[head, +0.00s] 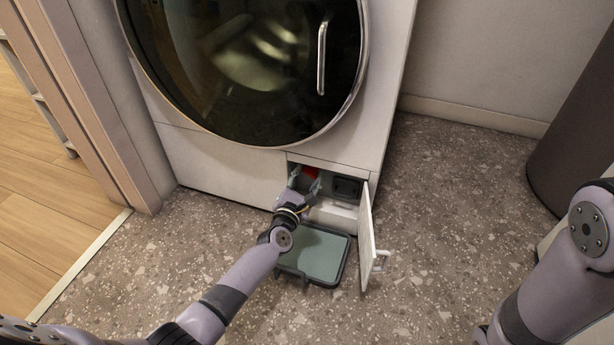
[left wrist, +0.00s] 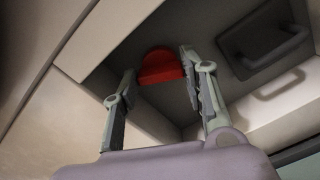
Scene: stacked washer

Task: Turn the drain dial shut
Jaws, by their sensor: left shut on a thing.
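The red drain dial (head: 310,173) sits inside the open compartment (head: 347,214) at the washer's lower front. It also shows in the left wrist view (left wrist: 160,67) as a half-round red piece on the dark back of the recess. My left gripper (head: 305,180) reaches into the compartment's left part, with one finger on each side of the dial, and is shut on it. The fingers hide part of the dial's sides. My right arm shows at the right edge of the head view, but its gripper is out of view.
A shallow green tray (head: 318,254) lies on the floor below. A dark handled part (left wrist: 265,43) sits right of the dial. The washer's round door (head: 250,65) is closed above.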

